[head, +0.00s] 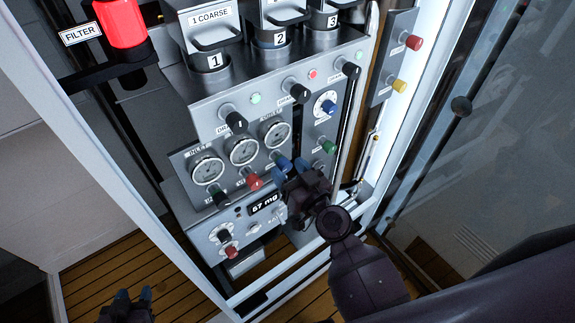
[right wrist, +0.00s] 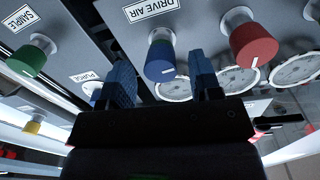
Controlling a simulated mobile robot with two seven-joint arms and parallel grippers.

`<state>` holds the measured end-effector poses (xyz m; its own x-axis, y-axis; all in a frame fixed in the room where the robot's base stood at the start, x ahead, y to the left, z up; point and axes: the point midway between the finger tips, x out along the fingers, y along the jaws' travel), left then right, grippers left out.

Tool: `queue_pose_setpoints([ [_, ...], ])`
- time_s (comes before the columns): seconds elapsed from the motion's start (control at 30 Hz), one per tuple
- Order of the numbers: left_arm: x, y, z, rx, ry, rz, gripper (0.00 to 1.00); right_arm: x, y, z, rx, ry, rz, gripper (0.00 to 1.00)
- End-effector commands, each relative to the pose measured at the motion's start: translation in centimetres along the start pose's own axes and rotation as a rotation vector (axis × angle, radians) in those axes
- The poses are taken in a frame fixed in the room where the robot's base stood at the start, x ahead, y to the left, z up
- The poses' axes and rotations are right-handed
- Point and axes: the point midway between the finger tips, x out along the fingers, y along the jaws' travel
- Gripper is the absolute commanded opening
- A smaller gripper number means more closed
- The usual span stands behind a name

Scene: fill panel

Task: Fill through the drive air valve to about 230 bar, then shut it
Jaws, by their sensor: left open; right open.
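The drive air valve is a blue knob (right wrist: 160,58) under the DRIVE AIR label (right wrist: 153,11) in the right wrist view; in the head view the blue knob (head: 283,163) sits low on the panel, right of a red knob. My right gripper (head: 290,169) is open just in front of it. In the right wrist view its blue fingers stand on either side of the knob, with gaps; contact is not visible. Three round gauges (head: 243,151) sit above the knobs; their needles are too small to read. My left gripper (head: 132,297) is open and empty, low at the left.
A red knob (right wrist: 254,46) sits close beside the blue one. A green knob (right wrist: 30,56) is under the SAMPLE label. A display (head: 264,203) reads 57 mg. White frame posts (head: 120,190) flank the panel. The wooden floor (head: 110,265) at lower left is clear.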

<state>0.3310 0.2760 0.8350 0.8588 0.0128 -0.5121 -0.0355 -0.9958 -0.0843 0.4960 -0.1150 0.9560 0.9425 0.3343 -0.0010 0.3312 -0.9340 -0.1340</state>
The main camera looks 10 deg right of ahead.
Motion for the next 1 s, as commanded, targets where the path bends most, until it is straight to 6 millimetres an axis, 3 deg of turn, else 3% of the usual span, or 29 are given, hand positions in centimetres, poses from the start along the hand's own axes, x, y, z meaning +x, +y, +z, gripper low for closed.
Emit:
queue_pose_setpoints([
  [0.47, -0.1, 0.0, 0.05, 0.0, -0.003, 0.0, 0.43, 1.07, -0.01, 0.0, 0.0, 0.0, 0.0, 0.57],
  [0.77, -0.37, -0.07, 0.57, 0.0, -0.014, -0.001, 0.43, 1.05, 0.0, 0.0, 0.001, 0.0, 0.0, 0.11],
  [1.0, -0.4, -0.1, 0.46, 0.0, -0.013, -0.001, 0.43, 1.05, -0.01, -0.03, 0.019, -0.001, 0.0, 0.09],
])
